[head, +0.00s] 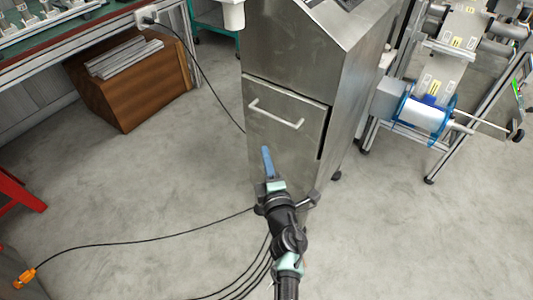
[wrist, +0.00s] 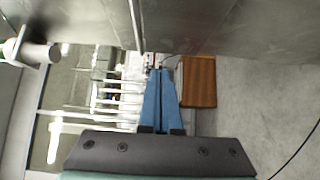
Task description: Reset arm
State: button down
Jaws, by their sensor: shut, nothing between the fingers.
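My gripper (head: 267,163) has blue fingers and is in front of the lower part of a grey metal cabinet (head: 285,60). In the wrist view the gripper (wrist: 160,72) points away from the camera with its two blue fingers together, shut and empty. The cabinet has a drawer or door with a pale bar handle (head: 276,114), which lies just above the fingertips in the head view. The cabinet's metal face (wrist: 220,25) fills the top of the wrist view. I cannot tell whether the fingers touch the cabinet.
A film reel with blue rims (head: 428,113) is mounted on a metal frame at the right. A brown wooden box (head: 130,85) stands under a workbench (head: 85,38) at the left. Black cables (head: 130,243) and an orange plug (head: 24,278) lie on the floor. Floor is open at lower right.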

jog(key=shift+s, duration=0.45)
jog(key=d+r+m+t+h, duration=0.25)
jog(key=r+m, duration=0.35)
jog(key=r, duration=1.1)
jog(key=d+r+m+t+h, duration=0.2)
jog(key=r+m+t+h, duration=0.3)
jog(key=r, duration=1.2)
jog(key=s+a+r+m+t+y, duration=0.1)
jog(key=s+a+r+m+y, duration=0.2)
jog(key=s+r, duration=0.8)
jog(key=s+a+r+m+t+y, duration=0.1)
jog(key=s+a+r+m, duration=0.2)
jog(key=s+r+m, duration=0.55)
notch_tip(320, 180, up, 29)
jog(key=s+n+p, duration=0.1)
jog(key=n+p, duration=0.1)
jog(key=p, duration=2.3)
jog(key=shift+s+r+n+y+p, duration=0.15)
jog(key=shift+s+n+y+p, duration=0.05)
jog(key=shift+n+y+p, duration=0.15)
